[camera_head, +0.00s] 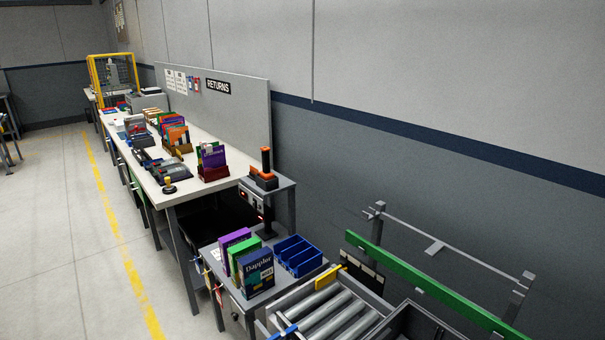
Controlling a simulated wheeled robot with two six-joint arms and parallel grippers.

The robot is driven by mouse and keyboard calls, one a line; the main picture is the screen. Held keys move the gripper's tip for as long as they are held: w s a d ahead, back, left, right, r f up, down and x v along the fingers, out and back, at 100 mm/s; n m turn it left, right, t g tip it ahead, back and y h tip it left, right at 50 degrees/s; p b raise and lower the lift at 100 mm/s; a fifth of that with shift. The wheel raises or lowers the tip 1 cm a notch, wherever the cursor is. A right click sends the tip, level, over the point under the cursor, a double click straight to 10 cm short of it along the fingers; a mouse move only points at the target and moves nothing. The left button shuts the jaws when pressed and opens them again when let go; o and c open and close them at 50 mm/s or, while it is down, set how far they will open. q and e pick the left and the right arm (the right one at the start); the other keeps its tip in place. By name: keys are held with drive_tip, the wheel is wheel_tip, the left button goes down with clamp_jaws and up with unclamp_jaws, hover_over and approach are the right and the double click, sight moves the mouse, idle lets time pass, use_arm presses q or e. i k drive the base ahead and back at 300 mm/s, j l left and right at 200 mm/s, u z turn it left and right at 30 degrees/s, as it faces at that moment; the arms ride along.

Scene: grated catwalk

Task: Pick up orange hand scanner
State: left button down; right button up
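An orange and black device (264,180) that looks like the orange hand scanner sits on a small grey stand (284,186) beside the near end of the long table. A dark upright part with an orange tip (266,152) rises from it. It is small in the picture, so I cannot tell whether it rests in a cradle. Neither of my grippers shows in the head view.
A long white table (205,188) with book racks runs along the wall. In front stand a grey cart (232,291) with upright boxes and blue bins (298,256), and a roller conveyor (335,312) with a green rail (430,285).

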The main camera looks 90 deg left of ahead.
sight(266, 175)
drive_tip(key=u, duration=3.15)
drive_tip(key=k+l+z, duration=0.15)
drive_tip(key=z, duration=2.8)
drive_tip(key=k+j, duration=0.15)
drive_tip(key=j, duration=0.15)
drive_tip(key=k+j, duration=0.15)
drive_tip(key=j, duration=0.15)
drive_tip(key=k+j+u, duration=0.1)
drive_tip(key=j, duration=0.25)
drive_tip(key=k+j, duration=0.35)
drive_tip(key=j, duration=0.3)
